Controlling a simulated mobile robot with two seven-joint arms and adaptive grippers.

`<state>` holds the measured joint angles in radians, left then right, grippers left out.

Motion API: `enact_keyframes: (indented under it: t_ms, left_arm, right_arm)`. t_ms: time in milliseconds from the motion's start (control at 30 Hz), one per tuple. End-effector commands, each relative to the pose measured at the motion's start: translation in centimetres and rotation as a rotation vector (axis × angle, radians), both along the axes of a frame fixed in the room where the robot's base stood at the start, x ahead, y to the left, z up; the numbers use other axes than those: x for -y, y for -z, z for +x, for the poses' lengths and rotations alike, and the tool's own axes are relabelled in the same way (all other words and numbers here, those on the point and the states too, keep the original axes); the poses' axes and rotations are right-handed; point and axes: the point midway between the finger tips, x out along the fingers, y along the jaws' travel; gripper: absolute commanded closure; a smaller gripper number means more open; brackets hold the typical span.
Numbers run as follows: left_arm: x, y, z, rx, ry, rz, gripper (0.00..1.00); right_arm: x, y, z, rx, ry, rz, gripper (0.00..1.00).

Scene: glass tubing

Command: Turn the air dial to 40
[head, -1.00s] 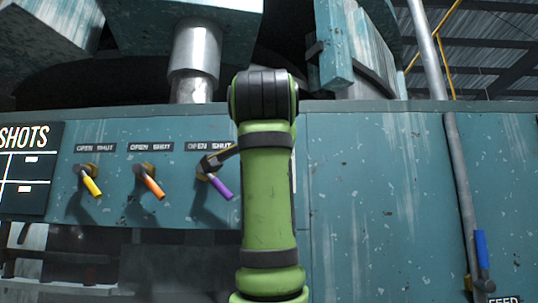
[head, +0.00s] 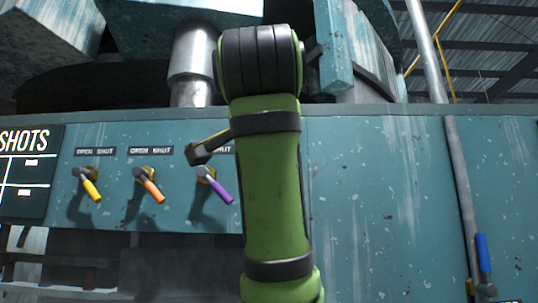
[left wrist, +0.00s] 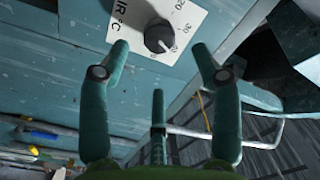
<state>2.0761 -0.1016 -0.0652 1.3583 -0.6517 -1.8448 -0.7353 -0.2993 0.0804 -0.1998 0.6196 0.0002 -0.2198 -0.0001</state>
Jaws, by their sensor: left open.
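The air dial (left wrist: 158,38) is a round black knob on a white scale plate (left wrist: 130,15) marked °C, in the left wrist view. A pale mark shows on the knob's lower right side, but the exact reading is unclear. My left gripper (left wrist: 160,47) is open, with a green finger on each side of the dial; contact cannot be told. In the head view a green arm link of mine stands upright in the middle, and the dial is not visible there. The right gripper is not in view.
The teal panel carries yellow (head: 90,188), orange (head: 152,190) and purple (head: 221,191) levers under OPEN/SHUT labels. A SHOTS board (head: 28,170) is at the left. A grey pipe (head: 462,200) and blue-handled lever (head: 483,252) are at the right. The panel between is bare.

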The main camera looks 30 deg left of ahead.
Motion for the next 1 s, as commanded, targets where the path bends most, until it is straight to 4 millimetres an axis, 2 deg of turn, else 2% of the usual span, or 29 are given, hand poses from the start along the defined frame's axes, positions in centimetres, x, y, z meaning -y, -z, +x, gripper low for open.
enact_keyframes:
  t_ms: [100,300,1000]
  left_arm:
    - [1.3,0.0,-2.0,0.004,0.001,0.002,0.36]
    - [2.5,0.0,-3.9,0.002,0.0,0.001,0.36]
    - [2.7,0.1,-4.2,0.002,0.0,0.0,0.36]
  right_arm:
    - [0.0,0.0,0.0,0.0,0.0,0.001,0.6]
    - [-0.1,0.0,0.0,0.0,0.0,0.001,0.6]
    - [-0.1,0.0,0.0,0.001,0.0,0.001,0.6]
